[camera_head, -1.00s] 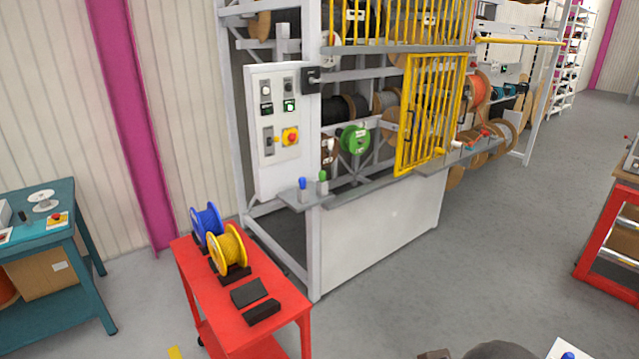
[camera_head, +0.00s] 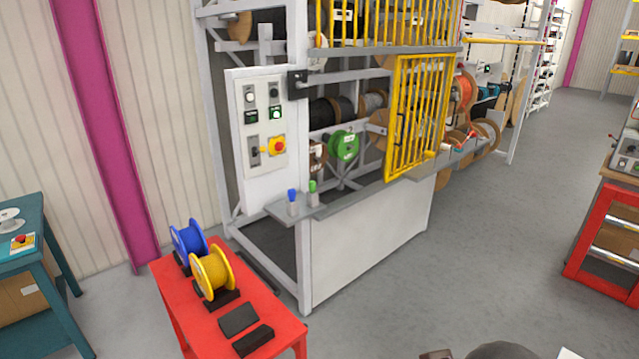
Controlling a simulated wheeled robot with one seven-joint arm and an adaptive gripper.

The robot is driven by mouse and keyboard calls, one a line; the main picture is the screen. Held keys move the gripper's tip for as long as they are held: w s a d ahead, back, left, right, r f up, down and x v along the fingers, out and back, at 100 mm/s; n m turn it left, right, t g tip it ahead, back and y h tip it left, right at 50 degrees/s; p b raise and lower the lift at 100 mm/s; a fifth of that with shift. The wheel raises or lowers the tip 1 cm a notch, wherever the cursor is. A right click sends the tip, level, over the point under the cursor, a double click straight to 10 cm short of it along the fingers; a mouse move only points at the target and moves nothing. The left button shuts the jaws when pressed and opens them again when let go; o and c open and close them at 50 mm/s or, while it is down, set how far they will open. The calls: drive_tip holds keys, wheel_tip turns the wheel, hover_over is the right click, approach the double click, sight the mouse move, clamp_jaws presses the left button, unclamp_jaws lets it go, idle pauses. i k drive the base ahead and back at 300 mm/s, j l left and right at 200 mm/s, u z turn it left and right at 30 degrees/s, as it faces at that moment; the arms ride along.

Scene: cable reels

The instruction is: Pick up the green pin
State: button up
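The green pin (camera_head: 313,188) stands upright in a grey holder on the small grey shelf (camera_head: 330,207) at the front of the cable reel rack. A blue-topped pin (camera_head: 292,196) stands just to its left on the same shelf. A green reel (camera_head: 344,146) hangs on the rack above and to the right of the pin. My gripper cannot be made out; only small dark and grey shapes show at the bottom edge of the view.
A red cart (camera_head: 183,300) with a blue reel (camera_head: 188,241) and a yellow reel (camera_head: 212,275) stands in front of the rack at the left. A control panel (camera_head: 263,165) and yellow gate (camera_head: 416,120) are on the rack. Grey floor (camera_head: 470,240) is clear to the right.

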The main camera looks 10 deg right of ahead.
sight(312, 185)
drive_tip(key=i+z, duration=0.45)
drive_tip(key=i, duration=0.15)
drive_tip(key=i+j+z, duration=0.3)
drive_tip(key=i+z, duration=0.15)
drive_tip(key=i, duration=0.15)
drive_tip(key=i+l+u, duration=0.1)
drive_tip(key=i, duration=0.7)
drive_tip(key=i+u, duration=0.2)
drive_tip(key=u, duration=0.25)
drive_tip(key=i+u, duration=0.2)
drive_tip(key=u, duration=0.3)
drive_tip(key=i+l+u, duration=0.15)
drive_tip(key=u, duration=0.3)
drive_tip(key=i+u, duration=0.25)
drive_tip(key=i+l+u, duration=0.25)
drive_tip(key=k+j, duration=0.1)
